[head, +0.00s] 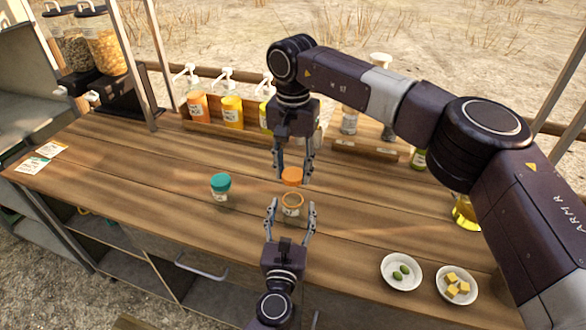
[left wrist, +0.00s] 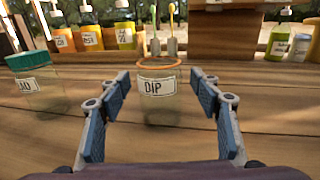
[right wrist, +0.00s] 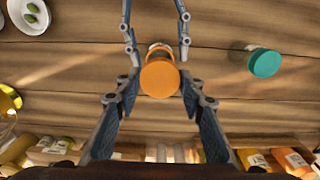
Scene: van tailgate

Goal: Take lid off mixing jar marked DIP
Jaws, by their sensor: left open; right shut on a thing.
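The clear mixing jar marked DIP (left wrist: 157,88) stands upright on the wooden counter, its top open with an orange rim; it also shows in the head view (head: 291,210). The orange lid (head: 292,176) is off the jar, above it and slightly toward the back. My right gripper (head: 293,178) is shut on the lid, which also shows in the right wrist view (right wrist: 160,78). My left gripper (head: 291,209) is open, with one finger on each side of the jar and gaps between. The lid is out of the left wrist view.
A teal-lidded jar (head: 221,187) stands to the left of the DIP jar. A rack with pump bottles (head: 232,112) is behind. Two white bowls (head: 402,286) (head: 470,298) with food pieces sit at front right. The counter's left part is mostly clear.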

